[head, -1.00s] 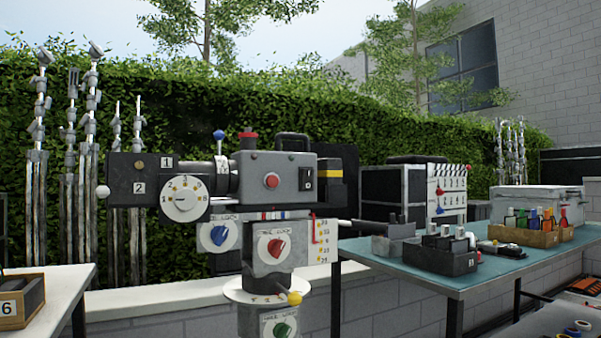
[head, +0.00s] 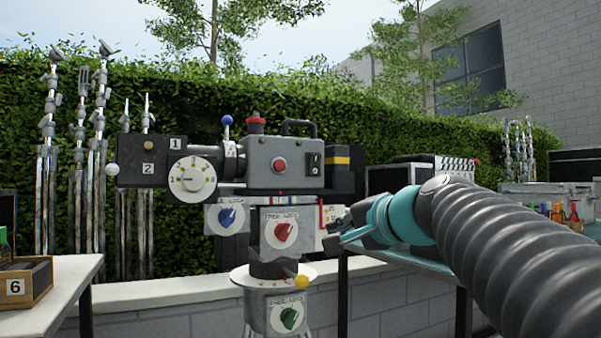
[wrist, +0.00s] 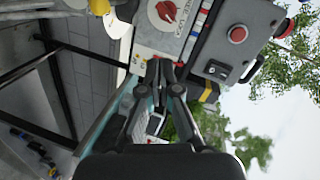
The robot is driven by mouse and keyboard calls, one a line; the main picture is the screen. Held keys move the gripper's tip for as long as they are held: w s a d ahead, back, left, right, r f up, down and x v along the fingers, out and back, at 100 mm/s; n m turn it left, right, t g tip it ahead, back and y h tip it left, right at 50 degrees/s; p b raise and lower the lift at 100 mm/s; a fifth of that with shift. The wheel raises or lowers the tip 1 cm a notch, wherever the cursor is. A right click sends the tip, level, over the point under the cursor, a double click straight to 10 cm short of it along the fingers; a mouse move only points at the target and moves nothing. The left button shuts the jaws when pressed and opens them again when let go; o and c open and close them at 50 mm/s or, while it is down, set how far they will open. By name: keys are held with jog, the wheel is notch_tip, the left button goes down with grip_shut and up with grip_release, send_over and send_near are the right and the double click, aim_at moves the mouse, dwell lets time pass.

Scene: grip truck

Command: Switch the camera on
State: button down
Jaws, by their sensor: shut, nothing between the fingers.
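The grey camera (head: 283,162) stands on its mount in the middle of the head view. A black rocker switch (head: 315,164) is on its side near the right edge, right of a round red button (head: 279,165). In the wrist view, turned sideways, the switch (wrist: 217,70) and red button (wrist: 237,34) show at upper right. My gripper (head: 333,229) is below and right of the switch, apart from it. In the wrist view its fingertips (wrist: 160,66) are together with nothing between them, beside the lower housing.
A red knob (head: 285,232) and a blue knob (head: 228,217) sit on dials below the camera body. A yellow-tipped lever (head: 301,282) sticks out lower down. A white table (head: 60,295) stands at left. My arm covers much of the teal table (head: 425,262) at right.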

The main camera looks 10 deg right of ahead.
aim_at(319, 155)
jog(key=w+d+r+m+t, duration=0.2)
jog(key=r, duration=0.4)
jog(key=w+d+r+m+t+b, duration=0.1)
jog(key=d+r+t, duration=0.1)
jog(key=r, duration=0.4)
jog(key=shift+w+r+m+y, duration=0.2)
jog(key=shift+w+m+y, duration=0.1)
jog(key=shift+w+m, duration=0.1)
jog(key=p+x, duration=0.3)
jog(key=x, duration=1.1)
jog(key=shift+p, duration=0.35)
jog(key=shift+s, duration=0.1)
